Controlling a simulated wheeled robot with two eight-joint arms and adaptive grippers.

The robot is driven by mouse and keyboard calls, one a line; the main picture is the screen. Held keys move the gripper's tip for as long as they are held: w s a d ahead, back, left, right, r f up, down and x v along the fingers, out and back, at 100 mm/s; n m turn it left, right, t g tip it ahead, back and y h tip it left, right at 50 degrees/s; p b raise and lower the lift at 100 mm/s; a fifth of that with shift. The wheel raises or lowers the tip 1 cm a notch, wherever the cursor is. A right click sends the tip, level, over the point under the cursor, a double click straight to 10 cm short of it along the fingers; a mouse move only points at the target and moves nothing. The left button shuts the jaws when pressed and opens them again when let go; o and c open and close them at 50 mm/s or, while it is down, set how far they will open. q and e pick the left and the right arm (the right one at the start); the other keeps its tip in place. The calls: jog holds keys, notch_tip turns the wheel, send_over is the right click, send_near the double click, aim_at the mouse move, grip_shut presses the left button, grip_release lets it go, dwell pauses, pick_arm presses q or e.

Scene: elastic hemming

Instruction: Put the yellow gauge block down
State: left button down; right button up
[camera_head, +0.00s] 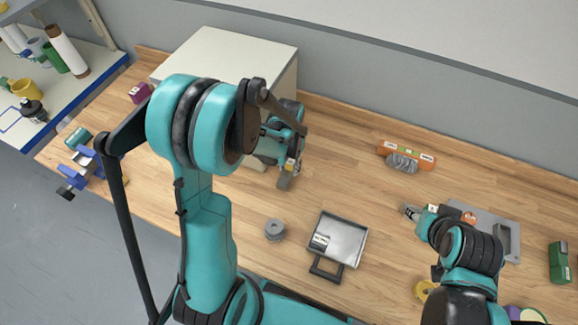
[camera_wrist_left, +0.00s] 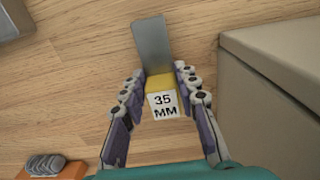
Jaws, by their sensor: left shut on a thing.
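The yellow gauge block (camera_wrist_left: 159,84) has a white face marked 35 MM. It is gripped between the two fingers of my left gripper (camera_wrist_left: 161,82) in the left wrist view. A flat grey plate (camera_wrist_left: 152,45) extends from its far end. In the head view the block (camera_head: 290,165) shows small at my left gripper (camera_head: 289,160), with the grey plate below it, over the wooden bench (camera_head: 210,215). I cannot tell whether the plate touches the bench. My right gripper (camera_head: 415,212) is at the right; its fingers are too small to read.
A large pale-topped box (camera_head: 230,52) stands close beside my left gripper. A silver pan (camera_head: 340,238) and a grey ring (camera_head: 274,229) lie in front. An orange holder with grey coils (camera_head: 405,157) lies to the right. Bare wood lies between them.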

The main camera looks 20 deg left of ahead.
pick_arm(q)
jog(key=shift+f, duration=0.15)
jog(key=c, duration=1.1)
grip_release()
jog(key=shift+c, duration=0.2)
